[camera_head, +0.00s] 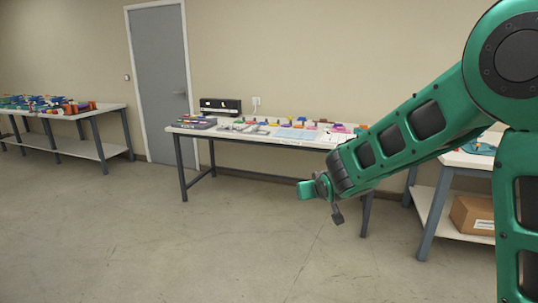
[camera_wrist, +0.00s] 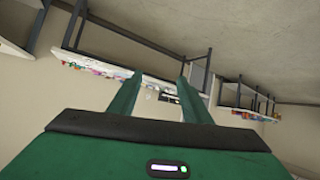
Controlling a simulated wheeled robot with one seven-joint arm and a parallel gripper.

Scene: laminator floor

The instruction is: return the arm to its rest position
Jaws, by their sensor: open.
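My arm is green and reaches from the right edge of the head view down toward the middle. Its end, with my gripper (camera_head: 308,190), hangs in the air in front of the middle table; the fingers are hard to make out there. In the wrist view my gripper (camera_wrist: 160,80) has its two green fingers spread apart, with nothing between them. That view is turned over, with the floor at the top and the tables hanging upside down beyond the fingers.
The middle table (camera_head: 185,129) holds many small coloured items. Another loaded table (camera_head: 115,107) stands at the far left. A table with a cardboard box (camera_head: 472,217) on its lower shelf is partly behind my arm at right. A grey door (camera_head: 160,80) is behind. The floor (camera_head: 130,240) is clear at front left.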

